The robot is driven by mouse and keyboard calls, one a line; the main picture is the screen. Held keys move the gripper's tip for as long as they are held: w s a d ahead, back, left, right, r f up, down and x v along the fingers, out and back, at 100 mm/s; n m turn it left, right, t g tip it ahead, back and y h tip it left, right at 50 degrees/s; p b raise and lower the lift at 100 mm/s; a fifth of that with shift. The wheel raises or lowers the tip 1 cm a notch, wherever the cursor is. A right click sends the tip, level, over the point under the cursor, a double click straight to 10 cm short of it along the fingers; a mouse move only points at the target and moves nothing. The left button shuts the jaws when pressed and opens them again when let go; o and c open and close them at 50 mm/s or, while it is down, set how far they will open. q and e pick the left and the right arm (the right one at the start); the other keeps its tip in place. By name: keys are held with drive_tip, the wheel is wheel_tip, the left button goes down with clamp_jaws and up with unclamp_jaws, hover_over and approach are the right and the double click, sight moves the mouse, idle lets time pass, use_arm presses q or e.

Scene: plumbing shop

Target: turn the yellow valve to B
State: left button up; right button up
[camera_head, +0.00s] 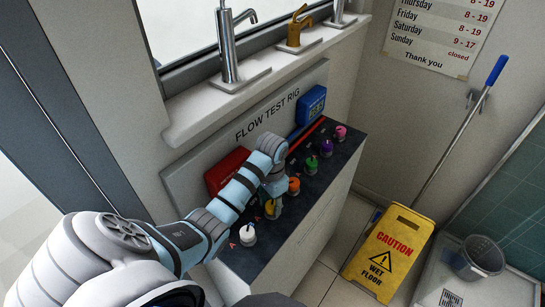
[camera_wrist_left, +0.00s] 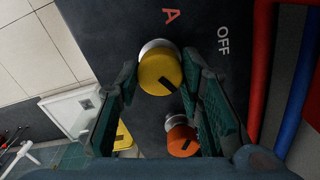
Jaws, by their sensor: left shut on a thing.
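The yellow valve (camera_head: 271,209) is a round knob on the dark top of the flow test rig, between a white knob and an orange one. My left gripper (camera_head: 274,193) comes down on it from above and partly hides it. In the left wrist view, the yellow valve (camera_wrist_left: 158,75) sits between the two fingers of my left gripper (camera_wrist_left: 163,84), which is shut on it. The black mark on its top points to the lower right of that view. A red letter A and the word OFF show beside the knob; no B is readable. My right gripper is out of view.
An orange knob (camera_head: 294,186), a green knob (camera_head: 311,165), a purple knob (camera_head: 326,148) and a pink knob (camera_head: 340,132) line up behind; a white knob (camera_head: 247,236) is in front. Red and blue pipes run along the back panel. A yellow caution sign (camera_head: 390,251) stands on the floor.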

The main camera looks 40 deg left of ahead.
use_arm(q)
drive_tip(key=o, duration=1)
drive_tip(key=shift+o, duration=0.8)
drive_tip(key=shift+w+a+f, duration=0.1)
